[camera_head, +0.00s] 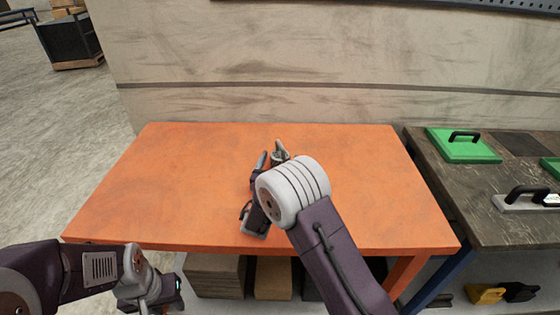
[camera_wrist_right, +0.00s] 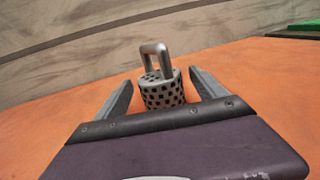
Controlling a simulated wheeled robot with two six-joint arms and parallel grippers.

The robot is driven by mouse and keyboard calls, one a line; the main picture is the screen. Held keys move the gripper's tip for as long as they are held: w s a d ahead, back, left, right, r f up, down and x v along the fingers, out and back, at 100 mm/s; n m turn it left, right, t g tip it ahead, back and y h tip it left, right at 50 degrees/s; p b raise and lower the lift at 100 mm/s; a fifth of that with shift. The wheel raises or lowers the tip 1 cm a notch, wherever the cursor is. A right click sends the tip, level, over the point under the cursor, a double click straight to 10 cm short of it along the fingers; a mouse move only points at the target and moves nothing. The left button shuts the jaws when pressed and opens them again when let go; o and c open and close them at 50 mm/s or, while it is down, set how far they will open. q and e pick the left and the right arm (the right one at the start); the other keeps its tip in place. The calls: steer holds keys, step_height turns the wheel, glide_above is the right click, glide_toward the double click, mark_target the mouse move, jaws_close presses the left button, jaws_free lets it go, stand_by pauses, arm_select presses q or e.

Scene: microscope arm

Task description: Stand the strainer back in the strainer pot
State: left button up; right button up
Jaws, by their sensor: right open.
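The strainer (camera_wrist_right: 163,94) is a grey perforated cylinder with a loop handle, handle upward in the right wrist view. In the head view it is a small grey shape (camera_head: 281,152) on the orange table, partly behind my right arm. My right gripper (camera_wrist_right: 160,78) is open, its fingers on either side of the strainer with gaps visible. In the head view that gripper (camera_head: 270,160) is mostly covered by my wrist. My left gripper (camera_head: 152,300) is low at the left, before the table's front edge; its jaws are unclear. No strainer pot can be made out.
The orange table (camera_head: 170,185) is otherwise clear in its visible parts. A plain wall (camera_head: 300,60) stands behind it. To the right, a dark bench (camera_head: 470,200) holds a green lid with a black handle (camera_head: 463,146) and other handled pieces. Boxes (camera_head: 215,275) lie under the table.

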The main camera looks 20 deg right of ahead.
mark_target(280, 143)
steer(key=shift+x, duration=0.85)
steer(key=c, duration=1.7)
step_height(280, 143, up, 5)
steer(key=shift+f+p, duration=0.1)
steer(key=shift+p, duration=0.45)
steer(key=s+d+r, duration=0.5)
steer(key=s+r, duration=0.1)
steer(key=s, duration=0.4)
steer(key=shift+s+d+r+p, duration=0.15)
steer(key=shift+s+d+p, duration=0.05)
steer(key=shift+d+p, duration=0.1)
